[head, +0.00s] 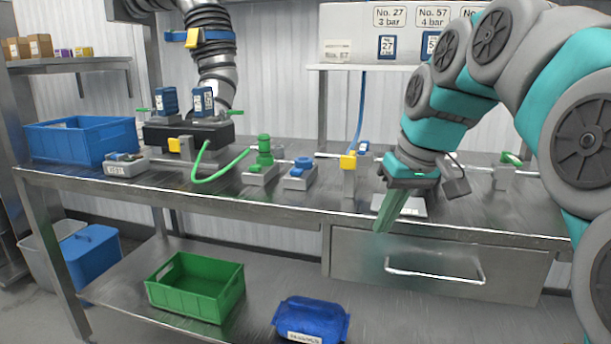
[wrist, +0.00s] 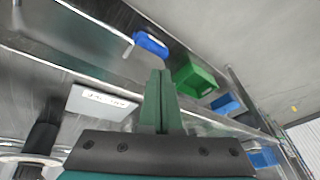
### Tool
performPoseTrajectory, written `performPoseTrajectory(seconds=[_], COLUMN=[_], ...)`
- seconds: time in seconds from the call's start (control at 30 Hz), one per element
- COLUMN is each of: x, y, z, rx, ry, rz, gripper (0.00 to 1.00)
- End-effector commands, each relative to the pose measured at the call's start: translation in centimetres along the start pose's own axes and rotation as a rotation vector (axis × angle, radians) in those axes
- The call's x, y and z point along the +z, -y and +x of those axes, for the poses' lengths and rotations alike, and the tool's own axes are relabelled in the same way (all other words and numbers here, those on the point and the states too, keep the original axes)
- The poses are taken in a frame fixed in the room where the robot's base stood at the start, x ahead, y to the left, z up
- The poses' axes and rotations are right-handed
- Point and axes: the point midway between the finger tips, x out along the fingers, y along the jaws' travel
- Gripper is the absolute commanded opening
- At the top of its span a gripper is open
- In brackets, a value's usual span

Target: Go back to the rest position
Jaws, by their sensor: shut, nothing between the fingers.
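My gripper (head: 388,215) hangs at the front edge of the steel table (head: 300,203), above the drawer, with its green fingers pointing down. The fingers are together and hold nothing. In the wrist view my gripper (wrist: 158,75) also shows its two green fingers side by side and touching. A flat pale plate with a label (wrist: 100,101) lies on the table close to the gripper; it also shows in the head view (head: 412,206), partly hidden behind the fingers.
On the table are a blue crate (head: 85,141), a black block with a thick hose (head: 185,136), a green valve (head: 264,155), a blue valve (head: 299,174) and a yellow-handled post (head: 348,180). The lower shelf holds a green crate (head: 195,287) and a blue bag (head: 310,320).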

Motion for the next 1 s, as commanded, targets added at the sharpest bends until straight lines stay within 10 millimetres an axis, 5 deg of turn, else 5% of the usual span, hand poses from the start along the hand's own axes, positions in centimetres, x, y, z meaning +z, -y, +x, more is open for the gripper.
performPoseTrajectory(seconds=[0.27,0.7,0.8,1.0], x=[9.6,27.9,31.2,34.4], y=[2.1,3.5,3.6,3.8], z=[5.8,13.9,15.0,16.1], rx=[0.032,0.116,0.132,0.147], ry=[0.153,0.384,0.42,0.452], rz=[0.081,0.238,0.268,0.298], gripper=[0.0,0.0,0.0,0.0])
